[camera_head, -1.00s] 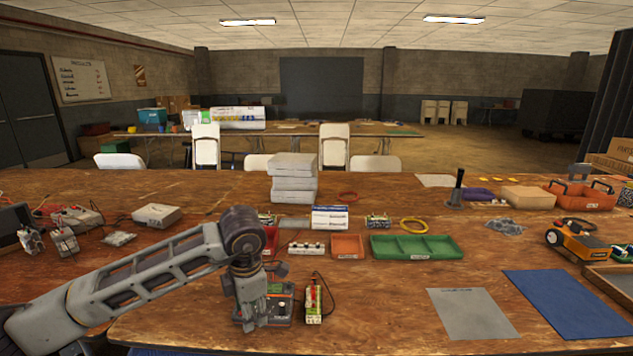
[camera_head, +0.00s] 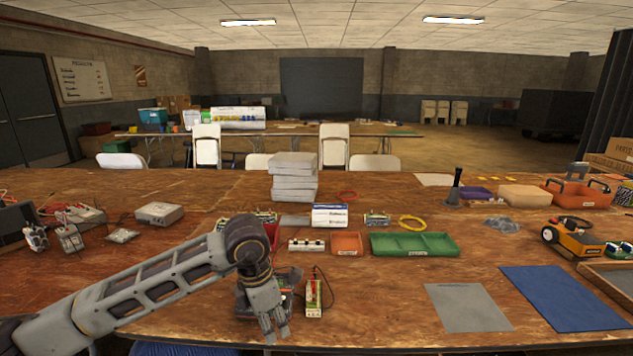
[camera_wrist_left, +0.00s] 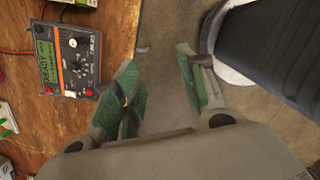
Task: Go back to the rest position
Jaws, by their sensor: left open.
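My left gripper (camera_head: 275,330) is over the near edge of the wooden table in the head view, its fingers pointing down. In the left wrist view its green-padded fingers (camera_wrist_left: 160,95) are spread with nothing between them, above the floor just off the table edge. The dark charger box (camera_wrist_left: 72,60) with a knob and a red button lies beside the fingers, apart from them. In the head view my gripper partly hides this box. A green and white battery pack (camera_head: 314,297) stands to the right of the gripper. My right gripper does not show.
A red bin, an orange tray (camera_head: 347,244) and a green divided tray (camera_head: 455,244) stand behind the gripper. Grey boxes (camera_head: 294,178) are stacked farther back. A grey mat (camera_head: 468,307) and a blue mat (camera_head: 565,300) lie at right. The table between battery pack and grey mat is clear.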

